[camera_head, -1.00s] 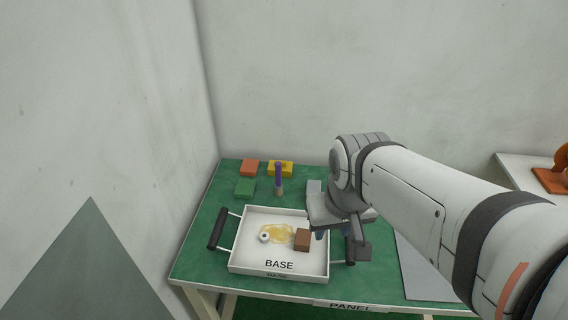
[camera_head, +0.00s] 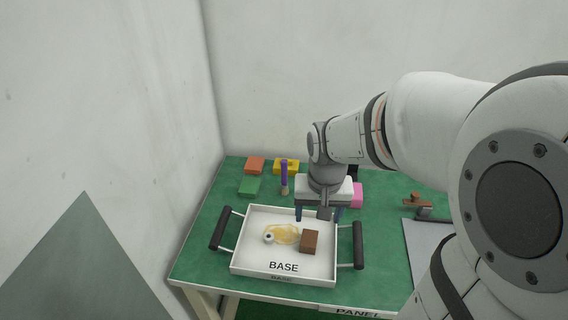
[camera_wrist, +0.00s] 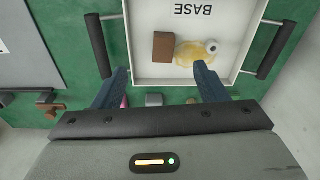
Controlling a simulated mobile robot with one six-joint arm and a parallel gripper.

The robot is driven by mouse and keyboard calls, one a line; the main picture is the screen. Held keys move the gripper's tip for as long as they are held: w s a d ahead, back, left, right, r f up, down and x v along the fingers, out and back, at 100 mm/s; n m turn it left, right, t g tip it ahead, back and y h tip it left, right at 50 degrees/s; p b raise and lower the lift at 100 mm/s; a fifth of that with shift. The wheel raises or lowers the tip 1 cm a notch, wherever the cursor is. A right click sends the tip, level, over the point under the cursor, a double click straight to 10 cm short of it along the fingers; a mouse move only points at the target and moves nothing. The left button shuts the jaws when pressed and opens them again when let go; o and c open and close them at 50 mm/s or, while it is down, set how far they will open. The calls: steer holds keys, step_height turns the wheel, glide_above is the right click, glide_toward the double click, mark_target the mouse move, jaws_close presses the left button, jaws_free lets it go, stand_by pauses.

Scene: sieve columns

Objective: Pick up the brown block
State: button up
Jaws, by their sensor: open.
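The brown block (camera_head: 309,241) lies in the white tray marked BASE (camera_head: 245,260), right of the tray's middle. In the wrist view the brown block (camera_wrist: 163,46) shows ahead of my fingers, between their lines and apart from them. My gripper (camera_head: 319,214) is open and empty, above the tray's back edge near its right side. In the wrist view my gripper (camera_wrist: 160,82) has its two blue fingers spread wide. Nothing hides the block.
A yellow spill and a small white ring (camera_head: 269,238) lie left of the block. Black handles flank the tray. Behind it stand a purple-handled brush (camera_head: 284,175) and orange, yellow and green blocks (camera_head: 249,186). A pink object (camera_head: 357,195) is beside my gripper. A grey panel lies right.

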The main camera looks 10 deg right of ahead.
steer(key=m+g+b, duration=0.1)
steer(key=m+b, duration=0.1)
glide_above(309, 237)
steer(key=f, duration=1)
steer(key=shift+s+a, duration=0.2)
steer(key=shift+a, duration=0.2)
steer(key=f, duration=0.7)
steer(key=shift+w+d+f, duration=0.2)
steer(key=shift+d+f, duration=0.1)
steer(key=shift+d, duration=0.1)
steer(key=shift+c, duration=0.3)
steer(key=c, duration=1)
